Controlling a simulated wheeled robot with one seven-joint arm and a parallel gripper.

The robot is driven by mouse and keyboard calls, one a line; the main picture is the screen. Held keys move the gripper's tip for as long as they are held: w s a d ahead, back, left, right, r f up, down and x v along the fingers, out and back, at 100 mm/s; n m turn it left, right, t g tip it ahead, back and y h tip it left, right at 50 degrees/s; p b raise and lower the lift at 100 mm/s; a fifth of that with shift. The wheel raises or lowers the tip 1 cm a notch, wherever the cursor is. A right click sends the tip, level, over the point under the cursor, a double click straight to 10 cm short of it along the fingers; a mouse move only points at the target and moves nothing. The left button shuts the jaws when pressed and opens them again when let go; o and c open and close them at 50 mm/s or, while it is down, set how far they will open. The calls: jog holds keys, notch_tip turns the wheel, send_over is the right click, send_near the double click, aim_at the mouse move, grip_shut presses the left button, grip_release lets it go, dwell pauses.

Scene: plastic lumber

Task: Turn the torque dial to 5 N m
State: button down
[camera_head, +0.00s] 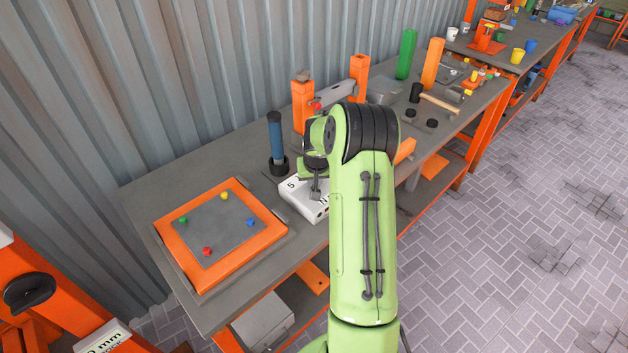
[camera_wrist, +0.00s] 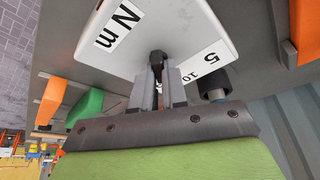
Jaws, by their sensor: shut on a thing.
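The white torque box (camera_head: 301,201) sits on the grey bench, partly hidden behind my arm. In the wrist view the box (camera_wrist: 165,35) shows an "N m" label on one side and a label with "10" and "5" on the other. My gripper (camera_head: 316,190) is over the box, pointing down at it. In the wrist view my gripper (camera_wrist: 158,82) is shut on the dark dial (camera_wrist: 158,57), of which only a small part shows between the fingertips. The dial's pointer is hidden, so I cannot tell its setting.
An orange-framed board (camera_head: 178,247) with coloured pegs lies to the left. A blue-handled upright tool (camera_head: 276,138) stands close behind the box.

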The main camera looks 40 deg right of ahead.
jog(key=n, duration=0.2)
jog(key=n+t+y, duration=0.1)
jog(key=n, duration=0.1)
jog(key=shift+d+y+b, duration=0.15)
jog(key=shift+y+b, duration=0.15)
jog(key=shift+b, duration=0.05)
jog(key=n+y, duration=0.1)
jog(key=n, duration=0.3)
jog(key=shift+s+d, duration=0.1)
jog(key=n+y+p, duration=0.1)
jog(key=n+y, duration=0.1)
jog(key=n, duration=0.2)
jog(key=shift+d+g, duration=0.1)
jog(key=shift+g, duration=0.3)
jog(key=shift+n+g+y+p, duration=0.3)
jog(key=shift+n+y+p, duration=0.35)
jog(key=shift+n, duration=1.45)
jog(key=c, duration=1.2)
grip_release()
jog(key=shift+o, duration=0.2)
jog(key=p+v, duration=0.4)
jog(key=v, duration=1.2)
jog(key=shift+w, duration=0.2)
